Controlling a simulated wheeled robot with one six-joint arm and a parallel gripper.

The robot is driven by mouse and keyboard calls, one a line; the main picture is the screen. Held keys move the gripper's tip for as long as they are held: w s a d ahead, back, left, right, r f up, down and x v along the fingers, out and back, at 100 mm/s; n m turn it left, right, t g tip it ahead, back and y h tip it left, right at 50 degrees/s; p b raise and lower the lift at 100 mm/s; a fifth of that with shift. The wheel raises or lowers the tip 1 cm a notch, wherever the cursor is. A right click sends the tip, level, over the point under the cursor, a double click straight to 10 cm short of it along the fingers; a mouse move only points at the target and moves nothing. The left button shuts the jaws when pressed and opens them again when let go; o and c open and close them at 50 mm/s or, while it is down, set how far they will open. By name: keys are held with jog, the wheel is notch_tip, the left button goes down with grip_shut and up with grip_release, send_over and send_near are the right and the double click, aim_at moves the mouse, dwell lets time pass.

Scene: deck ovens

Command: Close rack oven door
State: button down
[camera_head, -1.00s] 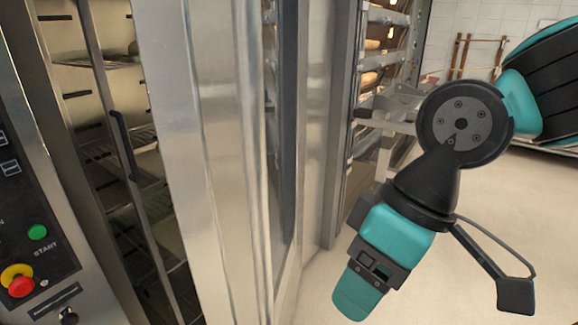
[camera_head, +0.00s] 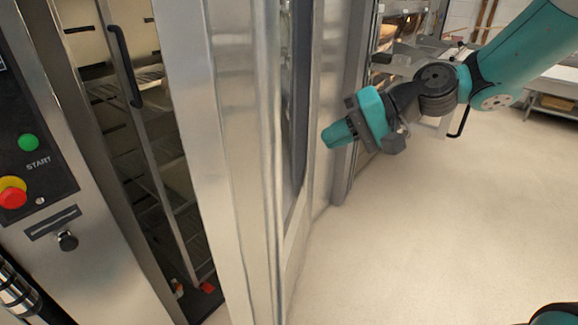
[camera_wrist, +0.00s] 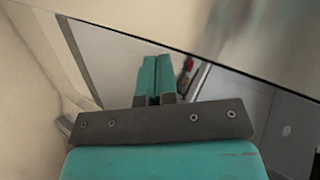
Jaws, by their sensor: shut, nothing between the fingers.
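The rack oven (camera_head: 62,205) is at the left in the head view. Its metal door (camera_head: 225,170) stands open and runs down the middle of the picture, with a dark glass strip on its right side. A black handle (camera_head: 124,62) shows on a narrow upright at the left, in front of the dark interior with its racks. My gripper (camera_head: 328,138) is to the right of the door, pointing left toward it. In the wrist view its two teal fingers (camera_wrist: 154,76) are together and empty. I cannot tell whether the fingertips touch the door.
The control panel (camera_head: 28,120) with a green START button and a red stop button is at the far left. Another metal rack or oven (camera_head: 385,60) stands behind my gripper. The pale floor (camera_head: 430,240) at the right is clear, with a table (camera_head: 555,95) beyond.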

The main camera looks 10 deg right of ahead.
jog(key=w+d+f+m+t+y+b, duration=0.2)
jog(key=w+d+f+m+t, duration=0.15)
jog(key=w+d, duration=0.25)
jog(key=s+p+x, duration=0.1)
jog(key=p+x, duration=0.2)
jog(key=x, duration=1)
jog(key=shift+a+g, duration=0.35)
jog(key=shift+a, duration=0.15)
jog(key=shift+w, duration=0.15)
